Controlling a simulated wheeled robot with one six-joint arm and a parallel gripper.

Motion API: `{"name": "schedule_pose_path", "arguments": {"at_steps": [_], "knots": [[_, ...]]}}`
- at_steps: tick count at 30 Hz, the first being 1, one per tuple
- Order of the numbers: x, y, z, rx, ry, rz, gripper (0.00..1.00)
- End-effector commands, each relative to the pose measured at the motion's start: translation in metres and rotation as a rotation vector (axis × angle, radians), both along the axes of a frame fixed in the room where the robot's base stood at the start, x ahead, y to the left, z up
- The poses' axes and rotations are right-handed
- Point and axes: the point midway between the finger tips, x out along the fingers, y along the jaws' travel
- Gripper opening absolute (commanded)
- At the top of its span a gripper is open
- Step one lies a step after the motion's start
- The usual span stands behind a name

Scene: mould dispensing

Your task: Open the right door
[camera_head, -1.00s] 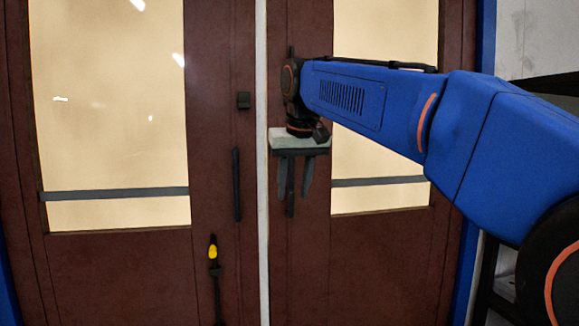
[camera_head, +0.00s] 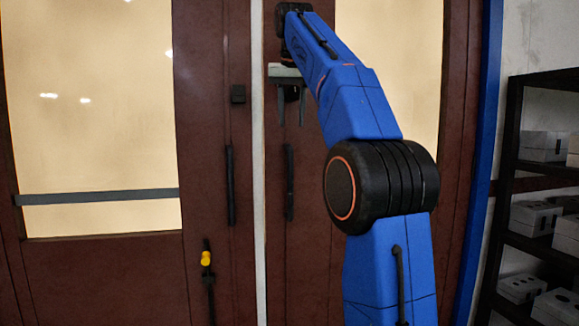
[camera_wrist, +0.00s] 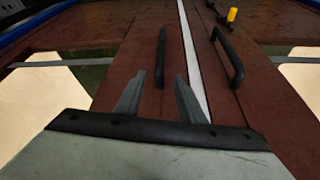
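The right door (camera_head: 310,265) is dark red-brown with a large glowing pane, and it stands closed beside a white strip (camera_head: 258,250). Its black upright bar handle (camera_head: 289,182) is in the head view; in the wrist view, which looks turned round, the handle (camera_wrist: 160,57) is left of the strip. My gripper (camera_head: 291,118) is in front of the right door, higher in the picture than most of the handle. Its two grey fingers are apart and empty. In the wrist view my gripper (camera_wrist: 158,98) points towards the handle, which lies beyond the fingertips. I see no contact.
The closed left door (camera_head: 110,280) has its own bar handle (camera_head: 230,186) and a yellow-topped latch piece (camera_head: 206,258). A black shelf rack (camera_head: 508,150) with grey boxes stands at the right. A blue frame post (camera_head: 482,130) edges the right door.

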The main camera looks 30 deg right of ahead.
Motion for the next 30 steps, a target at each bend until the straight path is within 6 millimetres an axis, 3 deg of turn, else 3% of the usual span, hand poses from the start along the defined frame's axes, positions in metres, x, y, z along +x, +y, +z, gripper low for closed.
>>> {"name": "schedule_pose_path", "arguments": {"at_steps": [30], "knots": [[0.052,-0.027,-0.144,0.000,0.001,0.001,0.36]]}}
